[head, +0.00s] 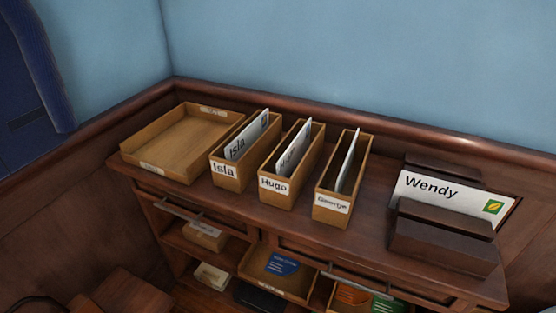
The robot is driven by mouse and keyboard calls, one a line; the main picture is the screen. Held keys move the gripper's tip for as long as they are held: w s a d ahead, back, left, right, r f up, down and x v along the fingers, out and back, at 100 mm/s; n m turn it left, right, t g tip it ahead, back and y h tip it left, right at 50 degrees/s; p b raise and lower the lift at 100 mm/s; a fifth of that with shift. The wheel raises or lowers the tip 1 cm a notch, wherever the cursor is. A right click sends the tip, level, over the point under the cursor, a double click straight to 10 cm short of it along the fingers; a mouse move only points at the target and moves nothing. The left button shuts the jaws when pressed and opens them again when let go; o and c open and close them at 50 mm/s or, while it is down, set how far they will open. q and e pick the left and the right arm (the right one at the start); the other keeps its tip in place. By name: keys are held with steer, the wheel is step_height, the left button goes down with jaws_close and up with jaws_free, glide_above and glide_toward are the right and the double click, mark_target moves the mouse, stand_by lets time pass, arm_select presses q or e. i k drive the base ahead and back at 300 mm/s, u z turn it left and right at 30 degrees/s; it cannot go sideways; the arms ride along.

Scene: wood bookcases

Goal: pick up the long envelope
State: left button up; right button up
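A long white envelope (450,193) marked "Wendy" stands on its edge in a dark wood holder (441,241) at the right end of the cabinet top. It has a green and yellow leaf stamp at its lower right corner. The holder's front block hides part of its lower edge. Neither of my grippers shows in the head view.
Narrow wood boxes labelled Isla (223,169), Hugo (273,187) and a third name I cannot read surely (332,203) hold upright envelopes. An empty shallow tray (178,143) sits left. Cabinet top (378,225) is clear before the holder. Shelves below hold trays (268,287).

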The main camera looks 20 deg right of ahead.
mark_target(480, 204)
steer(key=u, duration=0.95)
steer(key=k, duration=1.75)
steer(key=z, duration=1.1)
